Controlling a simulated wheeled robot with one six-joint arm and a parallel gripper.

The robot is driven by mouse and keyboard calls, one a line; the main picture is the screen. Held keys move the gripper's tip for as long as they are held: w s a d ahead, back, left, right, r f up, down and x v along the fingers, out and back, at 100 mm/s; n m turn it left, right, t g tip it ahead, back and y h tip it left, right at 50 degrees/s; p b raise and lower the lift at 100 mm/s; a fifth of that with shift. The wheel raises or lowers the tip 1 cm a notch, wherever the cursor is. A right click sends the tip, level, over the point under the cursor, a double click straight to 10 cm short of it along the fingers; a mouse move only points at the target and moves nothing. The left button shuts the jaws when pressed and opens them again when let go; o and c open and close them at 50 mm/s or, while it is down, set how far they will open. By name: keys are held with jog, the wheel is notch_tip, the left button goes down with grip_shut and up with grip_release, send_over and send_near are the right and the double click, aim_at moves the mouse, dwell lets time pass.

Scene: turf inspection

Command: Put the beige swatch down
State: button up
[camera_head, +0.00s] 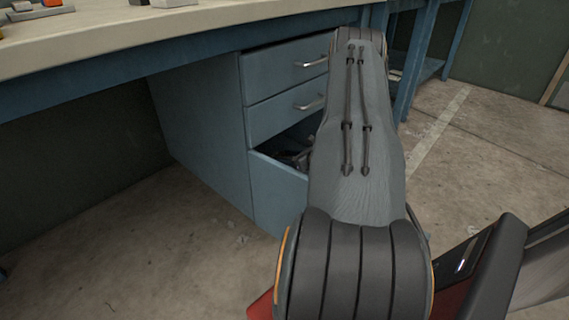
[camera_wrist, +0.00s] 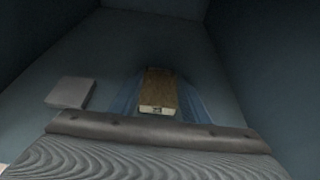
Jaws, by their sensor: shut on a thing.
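In the wrist view, a small block-like swatch (camera_wrist: 158,91) with a brown top and a pale beige near end sits straight ahead of my gripper (camera_wrist: 157,104). Bluish blurred strips flank it on both sides, and my gripper is shut on it. The swatch is over the blue-grey floor of a drawer; I cannot tell whether it touches that floor. In the head view, the bottom drawer (camera_head: 279,190) is open, and my arm hides most of its inside. The swatch cannot be made out there.
A pale grey block (camera_wrist: 71,92) lies in the drawer to the left of the swatch. Drawer walls rise close on both sides. Two shut drawers (camera_head: 287,72) are above the open one, under the workbench top (camera_head: 150,32). Bare floor (camera_head: 150,250) lies in front.

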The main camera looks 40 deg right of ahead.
jog(key=shift+f, duration=0.95)
jog(key=shift+b, duration=0.3)
jog(key=shift+f, duration=0.2)
jog(key=o, duration=1.1)
jog(key=shift+r, duration=0.25)
jog(key=p+v, duration=0.4)
jog(key=v, duration=0.8)
jog(key=shift+f, duration=0.1)
